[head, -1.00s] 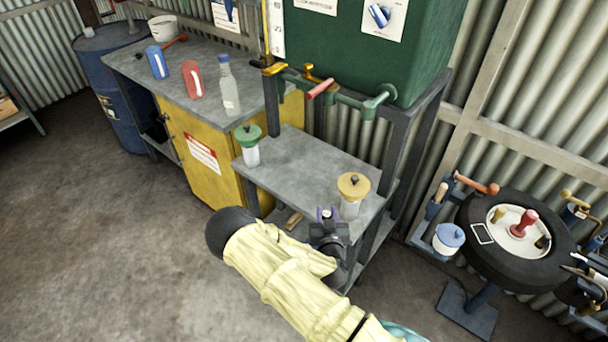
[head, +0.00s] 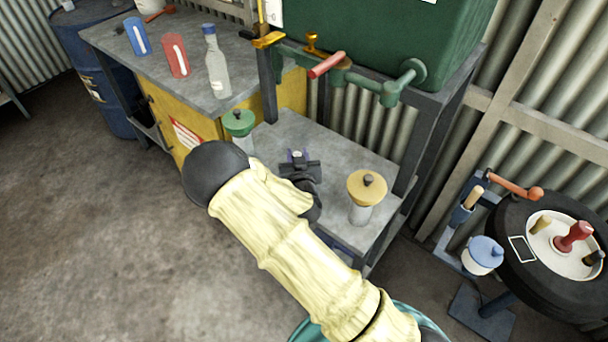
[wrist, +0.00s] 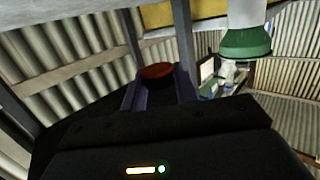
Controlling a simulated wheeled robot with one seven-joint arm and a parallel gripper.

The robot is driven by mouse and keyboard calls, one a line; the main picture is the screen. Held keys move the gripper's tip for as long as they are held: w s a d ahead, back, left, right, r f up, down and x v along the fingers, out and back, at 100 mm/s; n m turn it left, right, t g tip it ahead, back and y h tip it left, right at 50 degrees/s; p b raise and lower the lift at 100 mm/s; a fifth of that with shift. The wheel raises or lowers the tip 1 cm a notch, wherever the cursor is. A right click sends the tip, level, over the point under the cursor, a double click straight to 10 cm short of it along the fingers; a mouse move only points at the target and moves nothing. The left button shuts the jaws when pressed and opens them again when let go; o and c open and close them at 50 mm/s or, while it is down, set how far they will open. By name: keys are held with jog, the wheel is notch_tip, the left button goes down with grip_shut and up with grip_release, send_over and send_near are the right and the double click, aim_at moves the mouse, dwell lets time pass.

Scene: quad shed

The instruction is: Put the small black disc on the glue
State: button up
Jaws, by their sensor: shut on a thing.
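My gripper (head: 298,156) is over the low grey bench, between the green-lidded jar (head: 240,128) and the yellow-lidded jar (head: 366,193). It is shut on a small disc (wrist: 156,71), which shows reddish on its visible face between the two fingers in the wrist view. Its black side cannot be made out clearly. The glue is not clearly identifiable; a white-outlined dark patch (head: 522,249) lies on the black tyre (head: 540,290) at the right. The green-lidded jar also shows upside down in the wrist view (wrist: 246,44).
The low bench (head: 330,145) has free room around my gripper. A green tank (head: 390,35) with pipes and a red-handled valve (head: 326,65) stands behind. A bottle (head: 217,68) and red and blue containers stand on the left bench. A blue-lidded pot (head: 483,254) hangs beside the tyre.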

jog(key=f, duration=0.5)
jog(key=shift+w+d+f, duration=0.1)
jog(key=shift+d+f, duration=0.05)
jog(key=shift+d, duration=0.05)
jog(key=shift+f, duration=0.25)
jog(key=shift+a, duration=0.25)
jog(key=shift+s+f, duration=0.1)
jog(key=shift+s, duration=0.1)
jog(key=shift+w+d+f, duration=0.1)
jog(key=shift+f, duration=1.95)
